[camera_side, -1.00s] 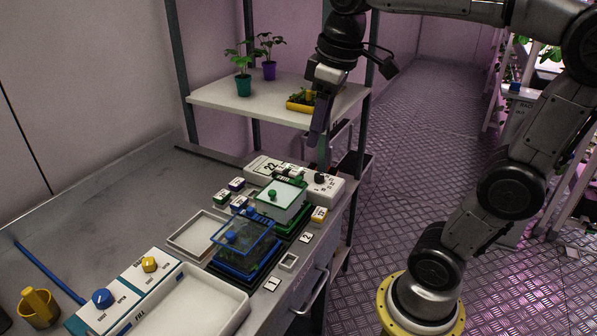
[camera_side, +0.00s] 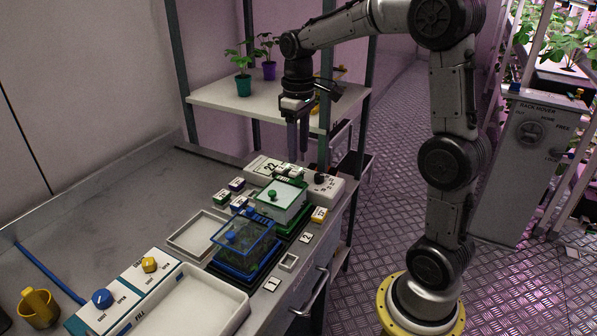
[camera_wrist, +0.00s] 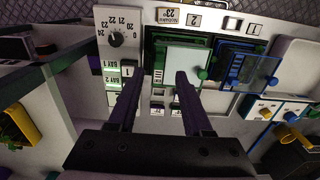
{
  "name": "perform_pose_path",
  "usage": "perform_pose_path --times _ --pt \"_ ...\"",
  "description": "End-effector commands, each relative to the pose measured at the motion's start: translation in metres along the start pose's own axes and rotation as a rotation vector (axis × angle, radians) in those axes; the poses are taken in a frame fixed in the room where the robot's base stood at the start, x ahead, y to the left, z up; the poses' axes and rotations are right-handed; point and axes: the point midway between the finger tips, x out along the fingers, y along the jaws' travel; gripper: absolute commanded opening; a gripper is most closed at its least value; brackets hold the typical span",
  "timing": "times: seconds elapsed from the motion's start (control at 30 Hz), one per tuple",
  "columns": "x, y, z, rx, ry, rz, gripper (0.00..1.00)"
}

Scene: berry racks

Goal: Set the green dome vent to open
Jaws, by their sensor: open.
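The green dome (camera_side: 285,212) is a clear cover over a green-edged tray on the bench, with a green knob (camera_side: 272,195) on its pale top. In the wrist view the green dome (camera_wrist: 185,62) shows just beyond my fingers, with the green knob (camera_wrist: 203,73) on its near right side. The vent's setting is too small to read. My gripper (camera_side: 298,152) points down above the far end of the bench, behind and above the dome. Its fingers are apart with nothing between them and touch nothing (camera_wrist: 157,78).
A blue dome (camera_side: 243,240) stands next to the green one, in front. A white dial box (camera_side: 325,188) stands behind the green dome, to the right. A shelf (camera_side: 215,98) with potted plants is close behind my gripper. An empty tray (camera_side: 198,236) lies left of the domes.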

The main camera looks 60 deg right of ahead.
Motion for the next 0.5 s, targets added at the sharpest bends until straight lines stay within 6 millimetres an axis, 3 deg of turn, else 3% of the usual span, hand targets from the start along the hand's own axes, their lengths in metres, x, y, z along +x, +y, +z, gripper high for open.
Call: perform_pose_path --times 0.2,0.5 --pt "0.042 -0.001 0.001 0.0 -0.003 -0.001 0.5" --pt "0.069 0.0 0.0 0.0 -0.001 0.0 0.5"
